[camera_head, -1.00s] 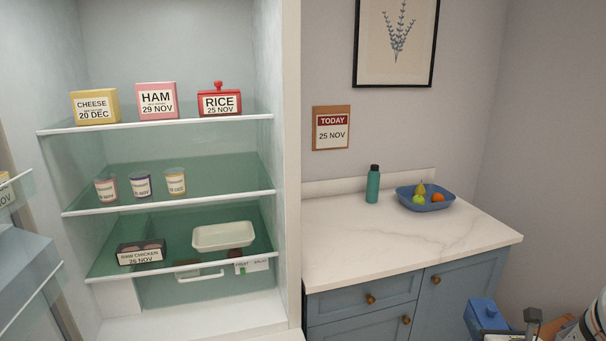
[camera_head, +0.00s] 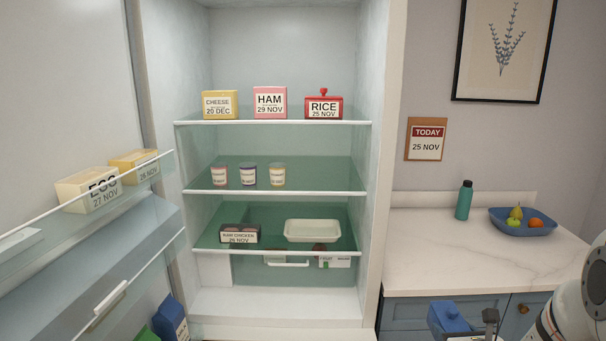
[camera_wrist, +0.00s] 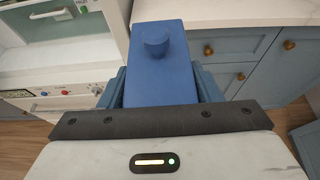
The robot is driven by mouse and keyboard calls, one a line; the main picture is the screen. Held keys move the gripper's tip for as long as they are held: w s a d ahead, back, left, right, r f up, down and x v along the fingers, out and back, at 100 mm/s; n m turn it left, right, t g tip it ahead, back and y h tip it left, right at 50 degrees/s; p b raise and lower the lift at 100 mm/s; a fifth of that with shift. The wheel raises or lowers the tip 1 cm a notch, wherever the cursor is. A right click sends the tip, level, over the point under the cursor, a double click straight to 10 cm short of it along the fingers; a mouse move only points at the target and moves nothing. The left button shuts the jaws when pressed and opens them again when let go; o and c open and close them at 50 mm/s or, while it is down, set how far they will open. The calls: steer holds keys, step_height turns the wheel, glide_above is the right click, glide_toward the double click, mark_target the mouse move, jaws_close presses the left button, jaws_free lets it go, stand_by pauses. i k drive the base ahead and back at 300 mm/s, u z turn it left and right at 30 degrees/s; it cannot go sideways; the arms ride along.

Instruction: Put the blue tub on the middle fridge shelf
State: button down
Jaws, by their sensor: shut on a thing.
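The blue tub (camera_head: 449,317), with a round knob on its lid, is at the lower right of the head view. It also shows upright in the wrist view (camera_wrist: 158,75). My gripper (camera_head: 489,322) is shut on the tub, with a blue finger on either side of it in the wrist view (camera_wrist: 160,92). The middle fridge shelf (camera_head: 320,180) is green glass with a white front edge. Several small cups stand on its left half: a pink-labelled cup (camera_head: 219,174), a purple-lidded cup (camera_head: 248,174) and a yellow-labelled cup (camera_head: 277,174). Its right half is bare.
The top shelf (camera_head: 354,120) bears cheese (camera_head: 220,105), ham (camera_head: 270,102) and a red rice tub (camera_head: 323,105). The lower shelf holds raw chicken (camera_head: 239,233) and a white tray (camera_head: 313,230). The open fridge door (camera_head: 160,215) stands left. The counter (camera_head: 430,255) is right.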

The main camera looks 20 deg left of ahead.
mark_target(322, 183)
steer(key=u, duration=1.15)
steer(key=i, duration=1)
steer(key=u, duration=0.1)
